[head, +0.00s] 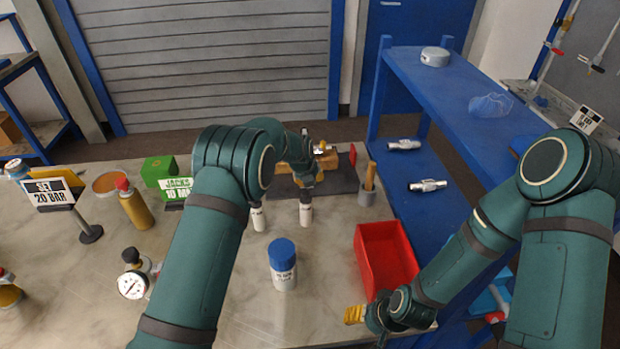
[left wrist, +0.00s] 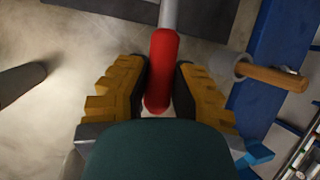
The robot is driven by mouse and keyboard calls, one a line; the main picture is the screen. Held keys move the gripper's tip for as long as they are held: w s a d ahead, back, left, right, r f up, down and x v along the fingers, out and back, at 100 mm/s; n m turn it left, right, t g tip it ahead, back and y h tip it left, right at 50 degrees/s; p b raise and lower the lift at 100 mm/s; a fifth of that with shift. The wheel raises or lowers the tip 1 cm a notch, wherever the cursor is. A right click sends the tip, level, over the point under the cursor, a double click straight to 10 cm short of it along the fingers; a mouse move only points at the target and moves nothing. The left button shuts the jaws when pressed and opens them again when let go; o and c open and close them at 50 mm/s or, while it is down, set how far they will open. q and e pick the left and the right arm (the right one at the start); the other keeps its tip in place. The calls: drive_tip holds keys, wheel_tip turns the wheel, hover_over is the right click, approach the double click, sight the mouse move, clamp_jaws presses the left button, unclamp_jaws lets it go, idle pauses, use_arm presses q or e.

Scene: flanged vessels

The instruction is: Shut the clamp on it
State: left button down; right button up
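A red handle (left wrist: 161,70) on a pale rod lies between the yellow fingers of my left gripper (left wrist: 162,88) in the left wrist view. The fingers sit close along both its sides; whether they press on it is unclear. In the head view a red piece (head: 353,154), seemingly this handle, shows just right of my left gripper (head: 322,163), over a dark mat (head: 283,187). My left arm hides much of this spot, and I cannot make out the clamp's body or the vessel. My right gripper (head: 355,315) is low near the table's front right; its finger gap is hidden.
A red bin (head: 385,258), a blue-capped jar (head: 283,265) and two white-labelled bottles stand nearer. A pressure gauge (head: 132,286) and signs are left. A blue shelf (head: 420,185) borders the table's right.

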use_arm(q)
drive_tip(key=shift+g, duration=0.3)
drive_tip(key=shift+w+r+g, duration=0.2)
drive_tip(key=shift+r+g, duration=0.1)
drive_tip(key=shift+r, duration=0.1)
drive_tip(key=shift+w+r+g+h+p, duration=0.2)
drive_tip(key=shift+w+r+g, duration=0.1)
drive_tip(key=shift+r+g, duration=0.4)
drive_tip(key=shift+w+r+g+h+p, duration=0.1)
drive_tip(key=shift+w+r+g+h, duration=0.15)
drive_tip(key=shift+r+g, duration=0.45)
drive_tip(key=c, duration=0.8)
unclamp_jaws()
drive_tip(key=shift+f, duration=0.15)
drive_tip(key=shift+o, duration=0.2)
drive_tip(key=shift+a, duration=0.1)
drive_tip(key=v, duration=1.2)
drive_tip(key=shift+o, duration=0.2)
drive_tip(key=shift+w, duration=0.1)
